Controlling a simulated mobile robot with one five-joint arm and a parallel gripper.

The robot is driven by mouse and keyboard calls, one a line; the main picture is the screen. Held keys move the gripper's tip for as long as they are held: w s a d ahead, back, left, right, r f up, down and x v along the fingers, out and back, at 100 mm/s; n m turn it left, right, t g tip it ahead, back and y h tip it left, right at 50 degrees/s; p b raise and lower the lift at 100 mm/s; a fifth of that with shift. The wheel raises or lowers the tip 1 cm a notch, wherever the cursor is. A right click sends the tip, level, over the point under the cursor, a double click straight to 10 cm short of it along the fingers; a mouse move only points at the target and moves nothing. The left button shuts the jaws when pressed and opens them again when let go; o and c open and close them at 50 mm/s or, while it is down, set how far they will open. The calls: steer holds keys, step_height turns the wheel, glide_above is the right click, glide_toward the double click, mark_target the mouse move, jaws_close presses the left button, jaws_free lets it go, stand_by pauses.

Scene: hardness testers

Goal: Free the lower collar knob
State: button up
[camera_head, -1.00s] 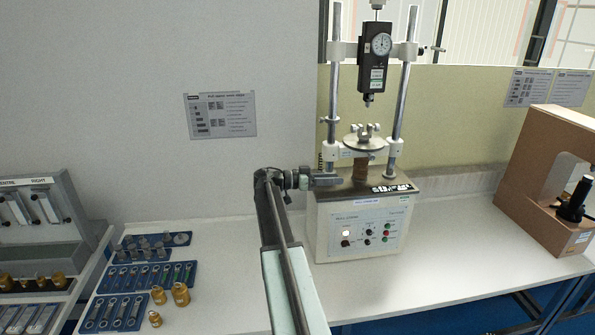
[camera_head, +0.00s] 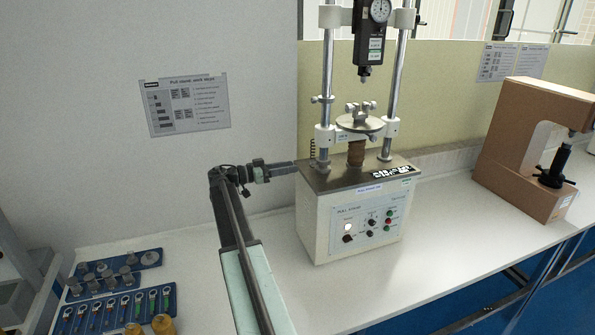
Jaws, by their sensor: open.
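The pull stand (camera_head: 330,222) is a white box with a steel top plate and two upright posts. A small collar with a side knob (camera_head: 322,99) sits on the left post, above the white crosshead clamp (camera_head: 324,137). I cannot tell for sure which fitting is the lower collar knob. A round steel table (camera_head: 360,123) stands between the posts above a brown cylinder (camera_head: 356,153). My gripper (camera_head: 288,168) points right beside the top plate's left edge, below and left of the collar. It is open and apparently empty; its finger gap does not show clearly.
A black force gauge (camera_head: 371,35) hangs above the round table. A brown C-frame tester (camera_head: 513,150) stands on the right. Blue trays (camera_head: 118,306) with small parts lie at lower left. The bench (camera_head: 430,230) between stand and tester is clear.

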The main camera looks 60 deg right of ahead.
mark_target(307, 172)
steer(key=x, duration=0.7)
steer(key=shift+s+d+r, duration=0.1)
steer(key=shift+s+d, duration=0.1)
steer(key=shift+d, duration=0.05)
